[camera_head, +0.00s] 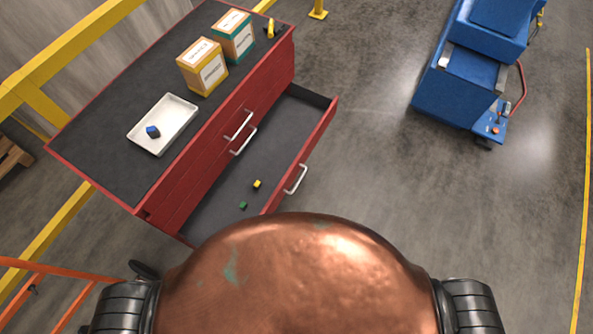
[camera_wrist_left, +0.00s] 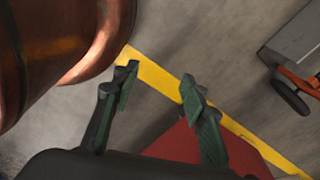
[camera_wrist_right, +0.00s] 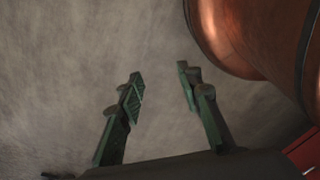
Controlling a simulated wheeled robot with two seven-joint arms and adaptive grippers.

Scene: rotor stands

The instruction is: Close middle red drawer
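The red cabinet (camera_head: 160,205) stands at the left in the head view with a dark top. One red drawer (camera_head: 318,138) is pulled far out toward the right, with its silver handle (camera_head: 296,179) on the front. Two closed fronts with handles (camera_head: 238,125) show above it; anything below it is hidden. A yellow block (camera_head: 257,184) and a green block (camera_head: 243,206) lie inside. My left gripper (camera_wrist_left: 158,85) is open and empty in the left wrist view. My right gripper (camera_wrist_right: 158,85) is open and empty over bare floor. Neither gripper shows in the head view.
On the cabinet top are a white tray (camera_head: 183,120) with a blue object, two boxes (camera_head: 202,66) (camera_head: 233,36) and a small yellow item (camera_head: 270,28). A blue machine (camera_head: 465,80) stands upper right. Yellow rails (camera_head: 65,55) run at left. Floor right of the drawer is clear.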

